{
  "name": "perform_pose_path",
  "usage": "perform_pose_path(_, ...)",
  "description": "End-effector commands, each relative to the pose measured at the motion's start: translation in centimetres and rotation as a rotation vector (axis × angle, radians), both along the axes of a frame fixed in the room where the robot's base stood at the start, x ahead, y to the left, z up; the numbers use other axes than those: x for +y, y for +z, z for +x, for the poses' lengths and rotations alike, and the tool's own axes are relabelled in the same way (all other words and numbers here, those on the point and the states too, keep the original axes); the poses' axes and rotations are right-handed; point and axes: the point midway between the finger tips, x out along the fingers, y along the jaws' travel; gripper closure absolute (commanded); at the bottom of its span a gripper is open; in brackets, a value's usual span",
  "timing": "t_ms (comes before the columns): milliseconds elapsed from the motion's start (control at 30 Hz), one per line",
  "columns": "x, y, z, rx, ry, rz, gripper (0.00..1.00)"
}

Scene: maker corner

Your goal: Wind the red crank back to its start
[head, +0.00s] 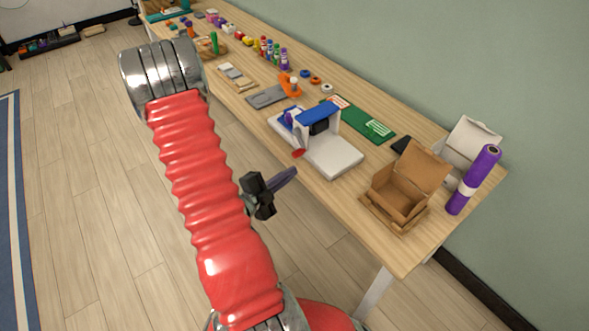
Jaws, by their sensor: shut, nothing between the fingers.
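The red crank (298,154) is a small red piece low on the near side of a white and blue machine (335,158) on the workbench. Its exact angle is too small to tell. My gripper (292,172) is shut and empty. It is in front of the bench edge, just below and left of the machine in the picture, and its fingers point toward the machine. It appears apart from the crank.
An open cardboard box (399,191) and a purple roll (472,180) stand at the bench's right end. A green board (360,120) lies behind the machine. A grey tool (267,96), an orange item (289,84) and several bottles (272,50) line the bench further left.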

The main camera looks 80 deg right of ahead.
Motion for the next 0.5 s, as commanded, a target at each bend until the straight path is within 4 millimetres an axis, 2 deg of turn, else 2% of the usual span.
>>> perform_pose_path(200,1.9,0.2,1.2,0.001,0.004,0.001,1.0)
perform_pose_path(500,2.9,0.4,1.6,0.0,0.001,0.0,1.0)
